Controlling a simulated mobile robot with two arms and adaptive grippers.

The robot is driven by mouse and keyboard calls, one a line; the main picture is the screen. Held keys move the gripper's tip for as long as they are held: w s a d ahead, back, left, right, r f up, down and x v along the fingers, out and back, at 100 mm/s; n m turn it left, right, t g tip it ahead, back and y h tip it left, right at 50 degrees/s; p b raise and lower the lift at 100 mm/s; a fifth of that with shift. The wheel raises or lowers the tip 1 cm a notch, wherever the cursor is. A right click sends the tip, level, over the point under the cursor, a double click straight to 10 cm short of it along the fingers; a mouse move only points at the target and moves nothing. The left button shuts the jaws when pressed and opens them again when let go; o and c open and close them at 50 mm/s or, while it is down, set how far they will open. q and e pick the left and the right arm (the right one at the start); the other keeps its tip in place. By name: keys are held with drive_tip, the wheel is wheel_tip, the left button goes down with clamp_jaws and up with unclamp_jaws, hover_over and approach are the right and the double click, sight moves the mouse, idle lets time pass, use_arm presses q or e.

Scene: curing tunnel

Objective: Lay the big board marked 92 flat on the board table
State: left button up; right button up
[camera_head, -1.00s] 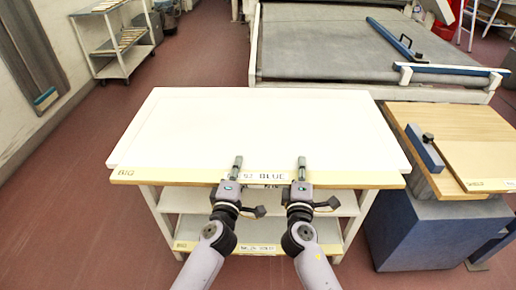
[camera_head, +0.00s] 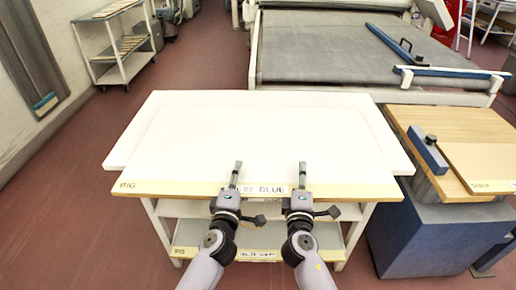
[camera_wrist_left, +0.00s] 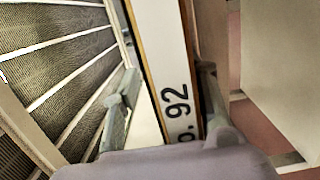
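The big white board (camera_head: 265,140) lies flat on a white shelved table, its pale yellow front edge toward me, marked BIG and carrying a label with 92 and BLUE. I cannot clearly tell where board and tabletop meet. In the left wrist view the board's edge with 92 (camera_wrist_left: 176,95) runs between my left gripper's (camera_wrist_left: 165,100) fingers. One finger is close beside it, and a gap shows at the other.
A lower shelf (camera_head: 200,252) carries another BIG mark and label. A wood-topped blue stand (camera_head: 450,130) is close on the right, with a blue clamp on it. A grey conveyor (camera_head: 330,50) stands behind. The floor (camera_head: 60,190) on the left is clear.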

use_arm(q)
drive_tip(key=o, duration=0.9)
drive_tip(key=shift+r, duration=0.1)
use_arm(e)
drive_tip(key=shift+r, duration=0.2)
use_arm(q)
drive_tip(key=s, duration=0.4)
drive_tip(key=s+a, duration=0.1)
drive_tip(key=s, duration=0.6)
drive_tip(key=shift+s+a, duration=0.25)
drive_tip(key=shift+s, duration=0.15)
use_arm(e)
drive_tip(key=o, duration=0.9)
drive_tip(key=shift+s+f, duration=0.1)
